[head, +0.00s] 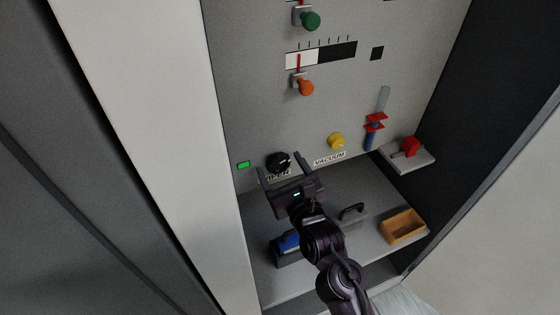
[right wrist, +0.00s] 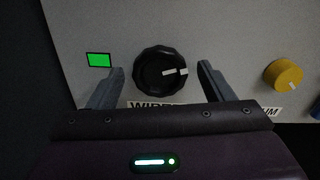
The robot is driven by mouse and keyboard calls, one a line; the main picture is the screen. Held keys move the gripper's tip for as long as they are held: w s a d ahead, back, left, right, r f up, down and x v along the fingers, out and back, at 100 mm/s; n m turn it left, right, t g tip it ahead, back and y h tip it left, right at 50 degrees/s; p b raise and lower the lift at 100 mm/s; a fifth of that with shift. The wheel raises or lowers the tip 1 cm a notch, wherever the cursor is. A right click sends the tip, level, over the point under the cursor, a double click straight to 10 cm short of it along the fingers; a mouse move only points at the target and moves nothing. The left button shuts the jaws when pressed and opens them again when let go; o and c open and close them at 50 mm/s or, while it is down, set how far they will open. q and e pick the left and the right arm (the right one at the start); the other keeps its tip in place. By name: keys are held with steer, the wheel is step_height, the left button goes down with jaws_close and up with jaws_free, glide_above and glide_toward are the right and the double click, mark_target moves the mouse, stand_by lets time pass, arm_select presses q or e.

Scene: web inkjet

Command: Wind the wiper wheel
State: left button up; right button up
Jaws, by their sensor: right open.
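The wiper wheel is a black ribbed knob (head: 279,161) on the grey panel, above a partly hidden label. In the right wrist view the wheel (right wrist: 160,72) has a white mark pointing right. My right gripper (head: 283,166) is open in front of the panel; in the right wrist view its fingertips (right wrist: 160,70) appear on either side of the wheel, with gaps on both sides. I cannot tell how far the tips are from the panel. My left gripper is not in view.
A green light (head: 243,165) is left of the wheel. A yellow knob (head: 336,141) with a VACUUM label is to its right. Below, a shelf holds a wooden box (head: 403,227), a dark handled block (head: 352,213) and a blue item (head: 289,243). A small ledge (head: 411,162) holds a red part.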

steer(key=shift+w+a, duration=0.2)
steer(key=shift+w, duration=0.3)
steer(key=c, duration=1)
steer(key=shift+o, duration=0.2)
steer(key=shift+n, duration=0.3)
